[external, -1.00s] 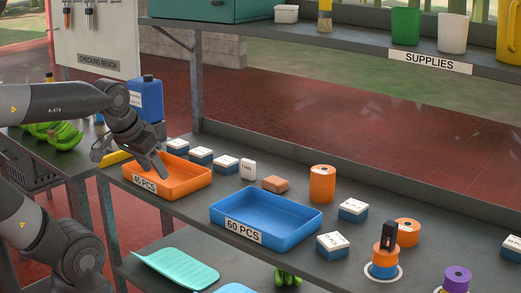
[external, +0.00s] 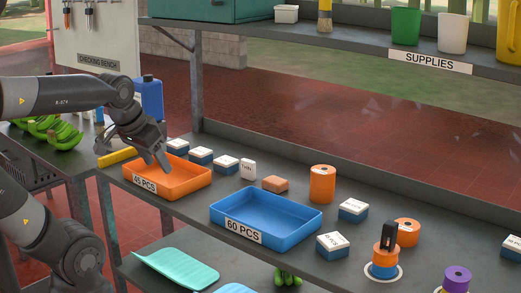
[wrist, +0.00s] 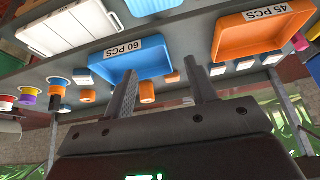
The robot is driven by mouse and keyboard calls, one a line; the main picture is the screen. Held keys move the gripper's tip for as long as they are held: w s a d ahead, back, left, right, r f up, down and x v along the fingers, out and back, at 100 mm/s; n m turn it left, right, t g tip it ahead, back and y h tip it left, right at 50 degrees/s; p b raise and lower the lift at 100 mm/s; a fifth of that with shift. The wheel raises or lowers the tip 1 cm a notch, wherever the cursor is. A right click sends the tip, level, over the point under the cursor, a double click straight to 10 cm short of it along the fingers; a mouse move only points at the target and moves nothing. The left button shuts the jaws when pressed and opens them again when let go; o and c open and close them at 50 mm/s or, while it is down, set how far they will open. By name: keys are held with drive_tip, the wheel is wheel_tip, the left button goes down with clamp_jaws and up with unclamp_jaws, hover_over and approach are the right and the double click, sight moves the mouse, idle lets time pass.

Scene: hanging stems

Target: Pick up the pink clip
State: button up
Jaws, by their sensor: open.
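I cannot make out a pink clip in either view. My gripper (external: 135,158) is over the left end of the orange tray (external: 192,186) marked 45 PCS in the external view. Its two fingers stand wide apart in the wrist view (wrist: 161,76), with nothing between their tips. A small pinkish object (wrist: 300,42) shows beside the orange tray in the wrist view, too small to identify. A black upright piece (external: 390,234) stands on a stack of orange and blue rolls.
A blue tray (external: 265,220) marked 60 PCS sits right of the orange one. Several white-and-blue boxes (external: 200,156) line the back. An orange roll (external: 322,184) and a brown block (external: 275,184) stand behind the blue tray. A supplies shelf (external: 350,45) hangs above.

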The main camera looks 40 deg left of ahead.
drive_tip(key=w+a+r+m+g, duration=0.1)
drive_tip(key=w+a+r, duration=0.1)
drive_tip(key=w+a, duration=0.8)
drive_tip(key=w+a+r, duration=0.2)
drive_tip(key=w+a, duration=0.6)
drive_tip(key=w, duration=0.4)
drive_tip(key=w+a+f, duration=0.2)
drive_tip(key=a+f, duration=0.2)
drive_tip(key=a, duration=0.6)
drive_tip(key=w+a+f+m+h, duration=0.1)
drive_tip(key=w+a+f, duration=0.1)
drive_tip(key=a+f, duration=0.5)
drive_tip(key=w+a+f, duration=0.2)
drive_tip(key=a, duration=1)
drive_tip(key=x, duration=0.4)
drive_tip(key=shift+w+f, duration=0.25)
drive_tip(key=x, duration=0.6)
drive_tip(key=shift+w+a+r, duration=0.1)
drive_tip(key=shift+w, duration=0.05)
drive_tip(key=c, duration=1.1)
drive_tip(key=shift+o, duration=0.2)
drive_tip(key=shift+r, duration=0.1)
